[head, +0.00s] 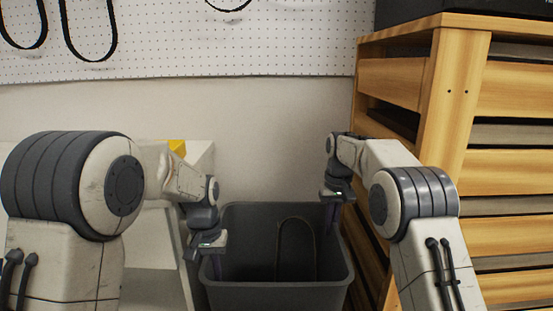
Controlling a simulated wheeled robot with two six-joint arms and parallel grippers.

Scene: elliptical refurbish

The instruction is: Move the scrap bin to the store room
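The scrap bin is a dark grey open-topped bin (285,295), low in the middle of the head view against the wall. A thin black belt loop (281,225) lies inside it. My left gripper (207,255) is at the bin's left rim, with one finger reaching down inside the wall. My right gripper (332,215) is at the bin's right rim near the back, with a finger pointing down inside. How tightly either gripper closes on the rim is not clear. The bin's bottom and lower front are out of view. The store room is not in view.
A wooden slatted rack (440,100) stands close on the right of the bin. A pale shelf unit (155,260) with something yellow (177,147) on top stands on the left. A white pegboard (230,50) with hanging black belts (112,35) is on the wall behind.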

